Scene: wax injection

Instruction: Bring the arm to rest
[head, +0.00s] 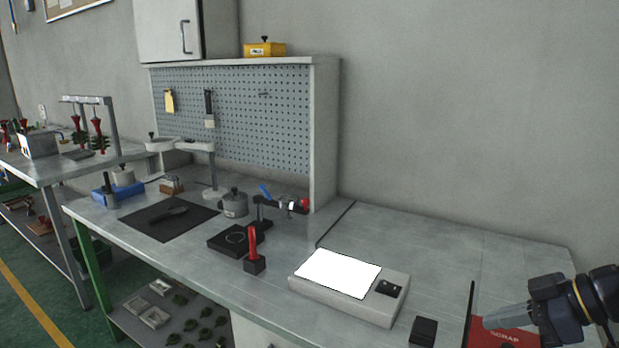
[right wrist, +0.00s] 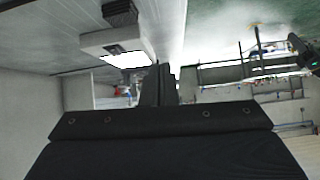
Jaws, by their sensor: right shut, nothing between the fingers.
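My right gripper (head: 490,321) reaches in from the right edge in the head view, over the bench's near right corner. Its fingers are shut and empty, and they point left above the red scrap bin (head: 482,339). In the right wrist view the closed dark fingers (right wrist: 160,84) stand upright at the middle, with the light box (right wrist: 110,47) beyond them. My left arm and gripper are not in view.
The light box (head: 308,283) with its bright panel stands left of my right gripper. A small black block (head: 423,331) lies between them. A red-handled tool (head: 253,245), a black mat (head: 150,228) and several small tools stand farther left. The bench's back right is clear.

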